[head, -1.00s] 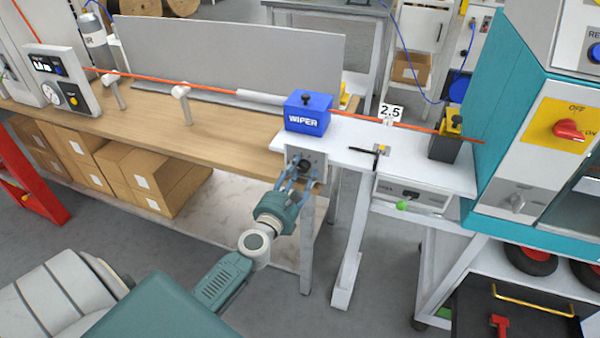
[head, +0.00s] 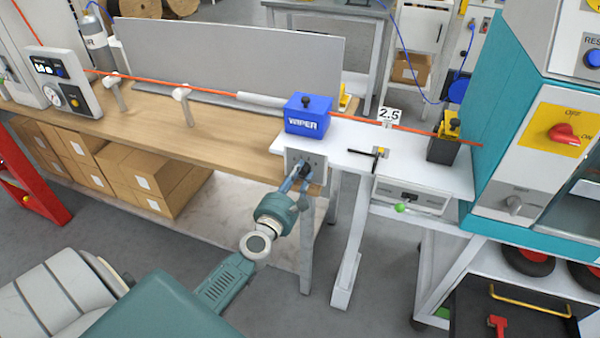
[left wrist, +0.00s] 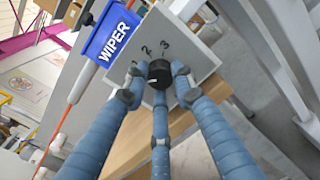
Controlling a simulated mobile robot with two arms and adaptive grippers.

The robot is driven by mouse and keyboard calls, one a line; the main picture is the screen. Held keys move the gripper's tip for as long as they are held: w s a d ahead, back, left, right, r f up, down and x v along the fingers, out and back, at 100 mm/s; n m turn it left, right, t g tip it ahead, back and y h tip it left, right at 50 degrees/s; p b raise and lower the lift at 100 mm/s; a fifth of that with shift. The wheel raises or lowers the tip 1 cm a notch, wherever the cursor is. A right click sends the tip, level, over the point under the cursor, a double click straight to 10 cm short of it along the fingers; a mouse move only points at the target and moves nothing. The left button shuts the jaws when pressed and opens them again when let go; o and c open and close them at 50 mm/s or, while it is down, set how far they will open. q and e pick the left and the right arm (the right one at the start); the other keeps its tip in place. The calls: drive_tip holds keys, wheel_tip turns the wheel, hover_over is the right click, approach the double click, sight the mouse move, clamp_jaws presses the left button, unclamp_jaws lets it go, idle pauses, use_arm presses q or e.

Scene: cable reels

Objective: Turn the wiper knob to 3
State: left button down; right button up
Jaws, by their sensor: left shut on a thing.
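The wiper knob is a small black round knob (left wrist: 159,72) on a light grey plate (left wrist: 196,62) below the blue WIPER box (left wrist: 110,36). Figures 2 and 3 show on the plate beside the knob; a finger partly covers the area left of the 2. Where the knob points is not clear. My left gripper (left wrist: 158,78) has its three blue fingers closed around the knob. In the head view the left gripper (head: 297,176) reaches up to the knob on the plate (head: 318,163), under the blue box (head: 307,115). My right gripper is not in view.
An orange cable (head: 205,92) runs through the blue box toward the teal machine (head: 483,130) at the right. A 2.5 sign (head: 390,114) stands behind the white table top (head: 425,165). Cardboard boxes (head: 135,170) sit under the wooden bench (head: 235,138).

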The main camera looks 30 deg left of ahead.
use_arm(q)
drive_tip(key=m+p, duration=0.2)
drive_tip(key=m, duration=0.3)
drive_tip(key=shift+f+m, duration=0.1)
drive_tip(key=shift+m, duration=0.2)
drive_tip(key=m+p, duration=0.2)
drive_tip(key=m, duration=0.3)
drive_tip(key=m+p, duration=0.2)
drive_tip(key=m, duration=0.3)
drive_tip(key=shift+m+g, duration=0.3)
drive_tip(key=shift+m+p, duration=0.8)
drive_tip(key=shift+m, duration=1.3)
drive_tip(key=shift+y, duration=0.4)
drive_tip(key=c, duration=1.4)
unclamp_jaws()
drive_tip(key=shift+c, duration=0.2)
drive_tip(key=shift+s, duration=0.15)
